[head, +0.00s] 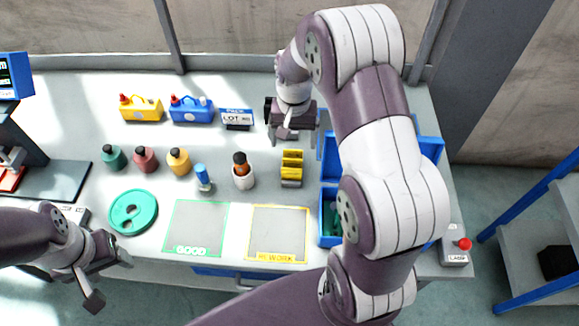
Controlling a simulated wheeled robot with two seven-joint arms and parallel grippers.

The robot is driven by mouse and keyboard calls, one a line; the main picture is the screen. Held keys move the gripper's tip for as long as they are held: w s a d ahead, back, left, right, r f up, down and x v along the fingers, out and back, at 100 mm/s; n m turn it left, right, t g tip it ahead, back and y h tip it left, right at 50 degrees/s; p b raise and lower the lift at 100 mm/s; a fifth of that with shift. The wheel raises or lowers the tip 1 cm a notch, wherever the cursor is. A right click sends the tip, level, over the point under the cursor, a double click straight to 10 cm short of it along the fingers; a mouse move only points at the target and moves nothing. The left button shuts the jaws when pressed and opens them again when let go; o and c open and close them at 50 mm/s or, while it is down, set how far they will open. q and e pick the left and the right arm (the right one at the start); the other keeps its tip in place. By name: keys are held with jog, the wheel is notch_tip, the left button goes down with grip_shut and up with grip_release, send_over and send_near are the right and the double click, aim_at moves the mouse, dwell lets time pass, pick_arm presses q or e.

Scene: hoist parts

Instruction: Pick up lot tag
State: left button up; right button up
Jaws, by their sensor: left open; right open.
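The lot tag (237,118) is a small blue and white sign with "LOT" on it. It stands at the back of the bench, right of the blue carrier. My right gripper (284,124) is open, a short way right of the tag and apart from it. Its fingers point down towards the bench, and the wrist partly hides them. My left gripper (111,279) is open and empty at the front left edge of the bench, far from the tag.
A yellow carrier (142,108) and a blue carrier (191,110) stand left of the tag. Several bottles (178,161), a yellow block (291,168) and a teal disc (133,212) occupy the middle. The GOOD (195,228) and REWORK (278,233) mats are empty. My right arm partly hides blue bins (329,170).

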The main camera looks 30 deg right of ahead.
aim_at(292, 159)
jog(key=f, duration=0.5)
jog(key=f+p, duration=0.1)
jog(key=f, duration=0.5)
jog(key=shift+w+f, duration=0.2)
jog(key=shift+f, duration=0.1)
jog(key=c, duration=1.1)
